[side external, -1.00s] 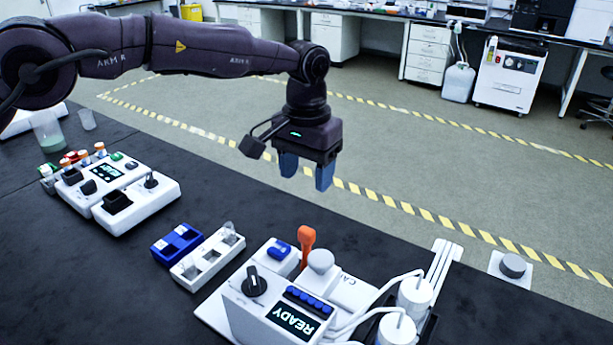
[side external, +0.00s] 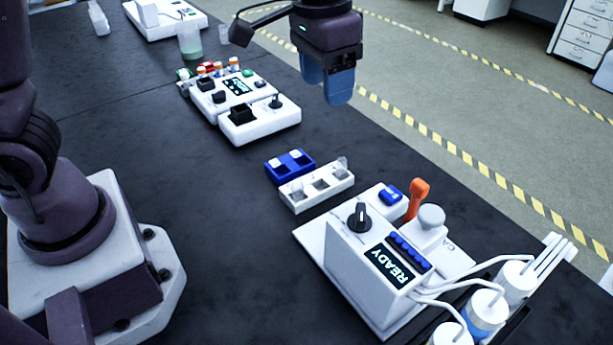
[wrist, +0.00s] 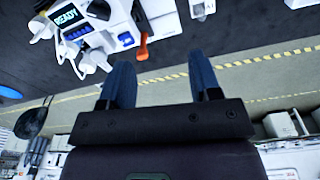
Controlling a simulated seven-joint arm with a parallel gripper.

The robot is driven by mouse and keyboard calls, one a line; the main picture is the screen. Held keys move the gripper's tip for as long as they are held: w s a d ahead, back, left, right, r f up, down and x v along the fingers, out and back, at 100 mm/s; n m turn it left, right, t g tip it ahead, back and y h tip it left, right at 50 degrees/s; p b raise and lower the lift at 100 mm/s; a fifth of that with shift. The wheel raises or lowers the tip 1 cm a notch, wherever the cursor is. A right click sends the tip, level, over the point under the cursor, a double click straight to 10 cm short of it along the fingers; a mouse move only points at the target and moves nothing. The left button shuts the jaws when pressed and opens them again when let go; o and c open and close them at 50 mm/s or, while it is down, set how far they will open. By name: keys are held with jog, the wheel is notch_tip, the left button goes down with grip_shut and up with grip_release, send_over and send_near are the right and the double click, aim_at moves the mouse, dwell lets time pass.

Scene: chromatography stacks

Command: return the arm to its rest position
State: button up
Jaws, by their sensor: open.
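My gripper (side external: 327,82) hangs at the top of the side external view with its blue fingers pointing down, high above the far edge of the black bench (side external: 180,270). In the wrist view its two blue fingers (wrist: 160,85) are spread apart with nothing between them. No object is near the fingertips.
A white instrument showing READY (side external: 345,265) with an orange lever (side external: 417,198) stands at the front right. Blue (side external: 290,166) and white racks (side external: 317,187) lie mid-bench. A white device with knobs (side external: 260,122) and a beaker (side external: 190,42) are farther back.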

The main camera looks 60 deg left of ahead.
jog(key=s+a+r+t, duration=0.2)
jog(key=s+a, duration=0.2)
jog(key=s, duration=0.5)
jog(key=s+a+r+n+t, duration=0.1)
jog(key=s+a+r+t, duration=0.1)
jog(key=s, duration=0.6)
jog(key=a+r, duration=0.1)
jog(key=a, duration=0.1)
jog(key=shift+s+a+r+n+t, duration=0.25)
jog(key=shift+s+a+n+t, duration=0.05)
jog(key=shift+s, duration=0.1)
dwell(1.4)
